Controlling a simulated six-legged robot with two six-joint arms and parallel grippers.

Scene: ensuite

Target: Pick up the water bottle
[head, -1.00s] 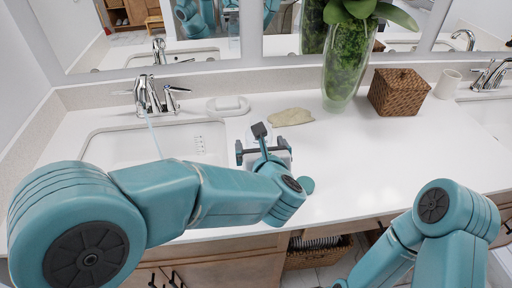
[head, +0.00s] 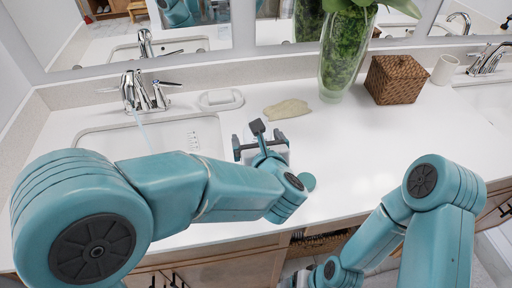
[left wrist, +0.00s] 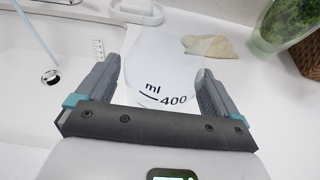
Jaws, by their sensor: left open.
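The water bottle (left wrist: 160,68) shows in the left wrist view as a clear, pale body marked "ml" and "400". It stands between the two grey fingers of my left gripper (left wrist: 158,72). The fingers are apart, one on each side of it; I cannot tell whether either touches it. In the head view my left gripper (head: 261,143) is over the white counter beside the left basin, and it hides most of the bottle. My right arm comes in at the lower right, with its gripper out of view below the edge.
A running faucet (head: 143,92) stands at the left basin (head: 190,135). A plant vase (head: 341,62), wicker box (head: 393,80) and white cup (head: 444,69) stand along the back. The right counter is clear.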

